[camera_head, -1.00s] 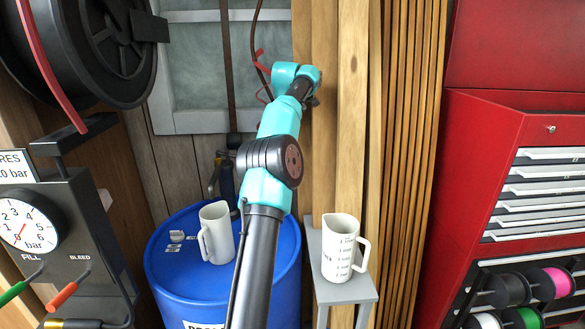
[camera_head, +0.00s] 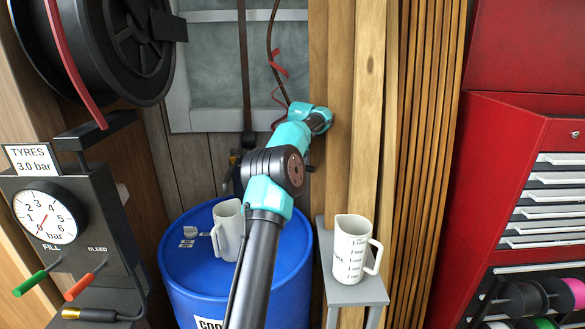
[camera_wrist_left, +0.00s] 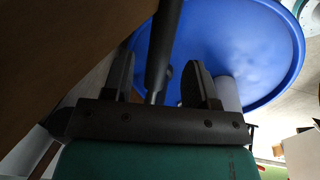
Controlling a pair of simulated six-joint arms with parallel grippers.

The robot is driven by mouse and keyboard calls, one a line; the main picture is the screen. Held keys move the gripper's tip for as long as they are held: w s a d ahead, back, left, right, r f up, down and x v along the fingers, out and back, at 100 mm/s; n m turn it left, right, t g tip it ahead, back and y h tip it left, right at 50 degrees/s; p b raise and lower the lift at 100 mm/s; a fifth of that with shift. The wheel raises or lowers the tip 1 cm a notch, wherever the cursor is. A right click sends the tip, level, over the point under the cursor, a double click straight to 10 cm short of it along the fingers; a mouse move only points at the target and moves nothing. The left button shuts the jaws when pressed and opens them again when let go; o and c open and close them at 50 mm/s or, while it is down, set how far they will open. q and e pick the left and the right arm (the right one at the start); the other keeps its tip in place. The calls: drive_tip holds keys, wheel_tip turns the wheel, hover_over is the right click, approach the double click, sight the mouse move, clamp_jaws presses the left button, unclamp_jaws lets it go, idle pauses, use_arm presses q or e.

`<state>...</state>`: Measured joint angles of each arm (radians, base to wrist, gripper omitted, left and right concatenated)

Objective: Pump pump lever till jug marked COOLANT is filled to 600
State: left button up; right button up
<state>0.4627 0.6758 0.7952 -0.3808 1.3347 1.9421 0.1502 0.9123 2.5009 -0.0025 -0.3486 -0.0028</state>
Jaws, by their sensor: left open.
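A white jug (camera_head: 228,228) stands on the blue drum (camera_head: 188,268), partly behind my left arm. A second white jug (camera_head: 353,248) with a printed scale stands on a grey stand to the right. I cannot read which jug is marked COOLANT, nor any liquid level. Dark pump parts (camera_head: 237,160) show at the back of the drum, mostly behind my arm. In the left wrist view, my left gripper (camera_wrist_left: 163,75) is open, with a dark rod (camera_wrist_left: 163,45) between or beyond its fingers. I cannot tell whether it is the pump lever or touches a finger. My right gripper is out of view.
A tyre gauge box (camera_head: 62,225) with green and orange levers stands at the left, below a hose reel (camera_head: 115,50). The grey stand (camera_head: 360,292) is beside the drum. Wooden slats (camera_head: 350,120) and a red tool cabinet (camera_head: 495,150) fill the right.

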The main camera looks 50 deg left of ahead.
use_arm(q)
drive_tip(key=shift+w+a+f, duration=0.15)
drive_tip(key=shift+f, duration=0.9)
drive_tip(key=shift+w+a+f, duration=0.1)
drive_tip(key=shift+a+f, duration=0.05)
drive_tip(key=shift+f, duration=0.85)
drive_tip(key=shift+c, duration=0.2)
clamp_jaws()
